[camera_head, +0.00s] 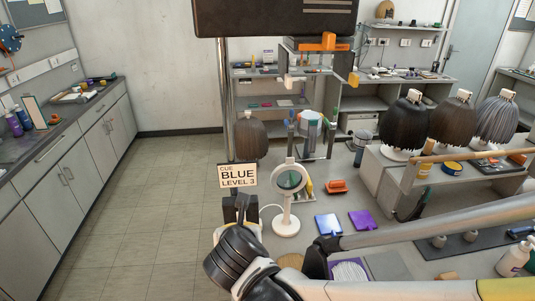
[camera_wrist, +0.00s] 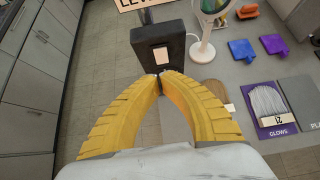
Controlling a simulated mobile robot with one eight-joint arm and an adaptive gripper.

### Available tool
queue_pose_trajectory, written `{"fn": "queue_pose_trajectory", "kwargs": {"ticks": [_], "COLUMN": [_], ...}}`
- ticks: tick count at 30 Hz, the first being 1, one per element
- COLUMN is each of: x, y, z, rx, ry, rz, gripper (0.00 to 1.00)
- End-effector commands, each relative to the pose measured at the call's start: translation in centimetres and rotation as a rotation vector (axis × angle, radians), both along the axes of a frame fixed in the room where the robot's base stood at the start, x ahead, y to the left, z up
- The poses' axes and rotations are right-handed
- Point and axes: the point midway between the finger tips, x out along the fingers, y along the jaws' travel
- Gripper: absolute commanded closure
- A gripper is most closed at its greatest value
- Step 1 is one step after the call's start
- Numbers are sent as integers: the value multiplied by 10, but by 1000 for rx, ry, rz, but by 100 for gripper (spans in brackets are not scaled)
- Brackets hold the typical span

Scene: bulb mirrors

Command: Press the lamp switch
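A black block (camera_wrist: 158,46) stands upright in the wrist view with a pale square switch pad (camera_wrist: 161,56) on its face. In the head view the block (camera_head: 240,208) shows partly, below a sign reading "CUE BLUE LEVEL 3" (camera_head: 238,176). A white round mirror lamp (camera_head: 291,180) with a greenish centre stands just right of it; its base (camera_wrist: 202,51) shows in the wrist view. My gripper (camera_wrist: 161,74) has yellow fingers with tips together and nothing between them. The tips appear just below the pad; I cannot tell whether they touch the block.
Blue (camera_head: 328,224) and purple (camera_head: 361,220) pads lie right of the lamp. Wigs on stands (camera_head: 404,122) occupy the right bench. A dark overhead panel (camera_head: 275,17) hangs above on a metal post (camera_head: 224,95). Left floor is clear.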

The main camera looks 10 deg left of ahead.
Motion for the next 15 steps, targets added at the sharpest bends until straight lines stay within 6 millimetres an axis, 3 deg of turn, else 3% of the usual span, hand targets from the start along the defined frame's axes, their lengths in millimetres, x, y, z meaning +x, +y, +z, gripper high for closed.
{"fn": "queue_pose_trajectory", "kwargs": {"ticks": [1,6,15], "x": [-7,-21,-28], "y": [-1,-5,-6], "z": [13,33,41], "rx": [0,-1,0], "ry": [0,1,0], "rz": [1,1,0], "gripper": [100,100,100]}}
